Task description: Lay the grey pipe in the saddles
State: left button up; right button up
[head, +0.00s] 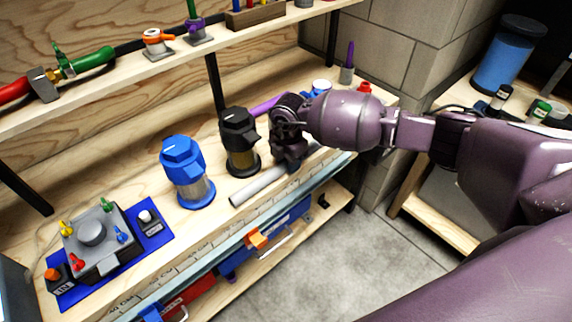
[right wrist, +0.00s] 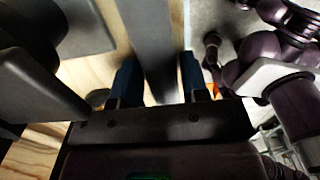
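The grey pipe (head: 258,184) lies slanting along the front of the wooden bench, with its near left end free and its middle partly hidden by my right gripper. My right gripper (head: 290,166) points down over the pipe. In the right wrist view the pipe (right wrist: 148,45) runs between the two dark blue fingers of the right gripper (right wrist: 158,82). The fingers are apart, with a gap beside the pipe on the left; the right finger is close to it, and I cannot tell if it touches. I cannot make out the saddles. My left gripper is out of view.
A black-topped filter (head: 239,142) and a blue filter (head: 187,172) stand behind and left of the pipe. A purple tube (head: 264,105) lies behind. A grey box with coloured valves (head: 92,232) sits at left. A shelf (head: 130,74) overhangs the bench (head: 225,215).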

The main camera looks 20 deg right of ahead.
jog(key=c, duration=0.6)
jog(key=shift+d+r, duration=0.1)
